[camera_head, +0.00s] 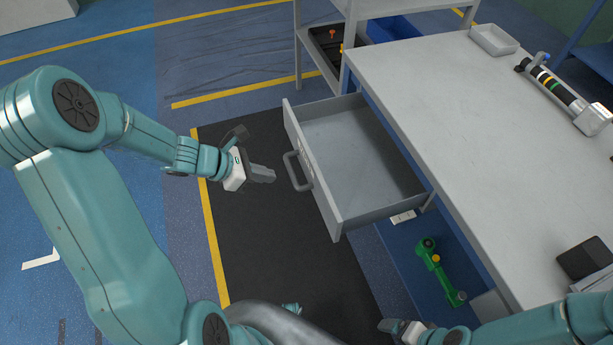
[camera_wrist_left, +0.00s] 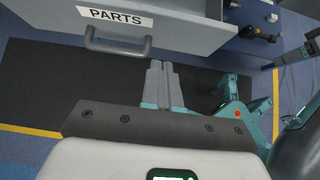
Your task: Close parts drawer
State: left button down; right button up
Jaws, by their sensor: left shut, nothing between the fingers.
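The grey parts drawer (camera_head: 345,150) is pulled out from the left side of the workbench and looks empty inside. Its front carries a bar handle (camera_head: 297,171). In the left wrist view the drawer front (camera_wrist_left: 190,22) shows a PARTS label (camera_wrist_left: 115,16) above the handle (camera_wrist_left: 118,46). My left gripper (camera_head: 270,174) is shut and empty, pointing at the handle from the left with a small gap. Its closed fingers also show in the left wrist view (camera_wrist_left: 162,72), just beside the handle's right end. My right gripper (camera_head: 390,326) is low at the bottom edge, its fingers too small to judge.
The dark floor mat (camera_head: 270,240) before the drawer is clear.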

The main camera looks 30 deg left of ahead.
aim_at(316, 179)
pick_arm(q)
jog(key=x, duration=0.3)
jog(key=r+b+x, duration=0.1)
jog(key=x, duration=0.3)
jog(key=w+d+x, duration=0.1)
jog(key=x, duration=0.2)
jog(key=shift+w+d+b, duration=0.15)
jog(key=shift+w+b, duration=0.1)
jog(key=shift+b, duration=0.05)
jog(key=shift+w+d, duration=0.25)
jog(key=shift+w, duration=0.05)
pick_arm(e)
jog(key=shift+f, duration=0.9)
pick_arm(q)
jog(key=shift+w+d, duration=0.1)
